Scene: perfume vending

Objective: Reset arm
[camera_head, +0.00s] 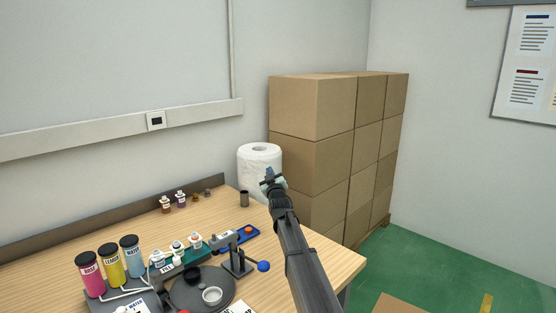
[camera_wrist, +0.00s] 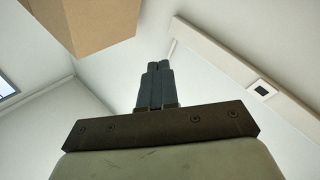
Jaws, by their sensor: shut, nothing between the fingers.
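My arm reaches up from the bottom right of the head view. My gripper (camera_head: 269,174) is at its far end, raised above the right part of the wooden table (camera_head: 318,254), in front of a white paper roll. In the wrist view my gripper (camera_wrist: 157,68) has its two dark fingers together with nothing between them. That view looks up past the fingers at wall and a cardboard box, with no table in sight.
The paper roll (camera_head: 258,158) is at the back. Stacked cardboard boxes (camera_head: 312,107) rise beyond the table's right edge.

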